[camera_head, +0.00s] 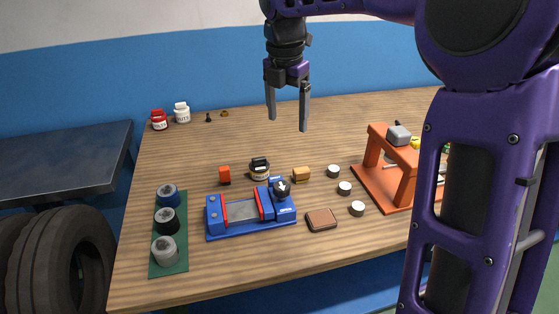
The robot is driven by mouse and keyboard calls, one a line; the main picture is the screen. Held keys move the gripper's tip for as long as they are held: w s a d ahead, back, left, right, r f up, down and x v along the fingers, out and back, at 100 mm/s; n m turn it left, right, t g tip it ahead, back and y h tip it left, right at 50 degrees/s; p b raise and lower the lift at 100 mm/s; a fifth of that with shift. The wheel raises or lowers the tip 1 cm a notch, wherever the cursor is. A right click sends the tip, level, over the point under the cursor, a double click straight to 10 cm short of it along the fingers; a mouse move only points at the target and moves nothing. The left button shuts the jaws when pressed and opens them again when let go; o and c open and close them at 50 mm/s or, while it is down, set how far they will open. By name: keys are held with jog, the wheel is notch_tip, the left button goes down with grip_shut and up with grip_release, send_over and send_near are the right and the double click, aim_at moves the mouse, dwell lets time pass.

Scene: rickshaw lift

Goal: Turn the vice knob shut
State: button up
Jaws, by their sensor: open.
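A blue vice (216,218) with red jaw faces sits on the wooden table, a little left of the middle. Its jaws stand apart with a grey bed between them. The dark round vice knob (282,190), with a white mark on it, is at the vice's right end. My gripper (287,122) is open and empty, pointing down. It hangs in the air above the table, up from the knob in the picture and apart from it.
An orange press (400,185) stands at the right, partly behind my arm.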

jog(key=s+a+n+g, duration=0.1)
jog(key=b, duration=0.4)
send_near(282, 185)
jog(key=shift+y, duration=0.3)
jog(key=f, duration=0.9)
jog(key=shift+d, duration=0.2)
jog(key=shift+r, duration=0.1)
grip_shut()
